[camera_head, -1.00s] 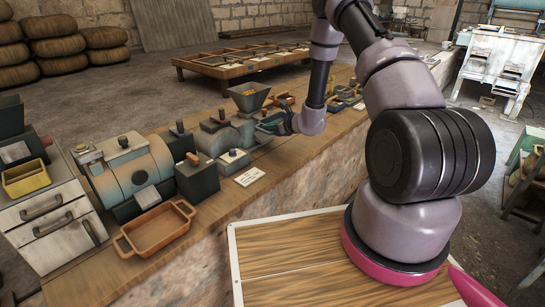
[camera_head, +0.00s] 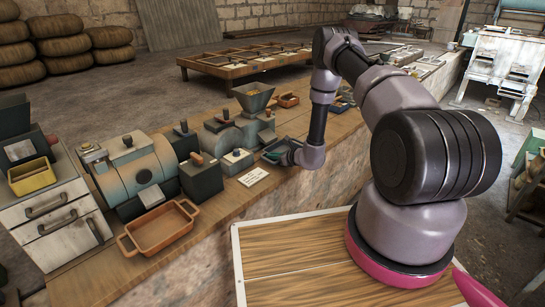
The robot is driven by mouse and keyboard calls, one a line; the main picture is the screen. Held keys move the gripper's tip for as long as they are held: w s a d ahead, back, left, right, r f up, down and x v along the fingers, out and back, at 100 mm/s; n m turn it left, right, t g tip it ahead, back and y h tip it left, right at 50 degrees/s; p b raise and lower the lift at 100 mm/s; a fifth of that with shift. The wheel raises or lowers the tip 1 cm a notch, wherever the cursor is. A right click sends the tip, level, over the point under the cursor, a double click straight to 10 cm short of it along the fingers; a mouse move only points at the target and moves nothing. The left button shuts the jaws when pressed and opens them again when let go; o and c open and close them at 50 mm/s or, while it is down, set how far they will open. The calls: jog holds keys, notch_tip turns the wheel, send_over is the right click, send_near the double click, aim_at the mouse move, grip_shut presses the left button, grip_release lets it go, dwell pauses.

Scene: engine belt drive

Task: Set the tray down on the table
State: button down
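An orange-brown tray (camera_head: 160,229) with a handle at each end lies flat on the long wooden workbench (camera_head: 300,178), near its front edge at the left. My gripper (camera_head: 273,154) is at mid-bench, right of the tray and well apart from it. It is low over the front part of the bench, near a white label card. The fingers are small and dark with a teal tint. I cannot tell whether they are open or hold something.
A grey-tan machine (camera_head: 132,174) and dark boxes stand behind the tray. A hopper machine (camera_head: 254,106) and a small orange tray (camera_head: 288,99) stand behind my gripper. A white drawer cabinet (camera_head: 55,222) is at the left end. The front bench strip between tray and gripper is mostly clear.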

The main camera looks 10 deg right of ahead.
jog(key=shift+f, duration=0.1)
jog(key=c, duration=1.1)
grip_release()
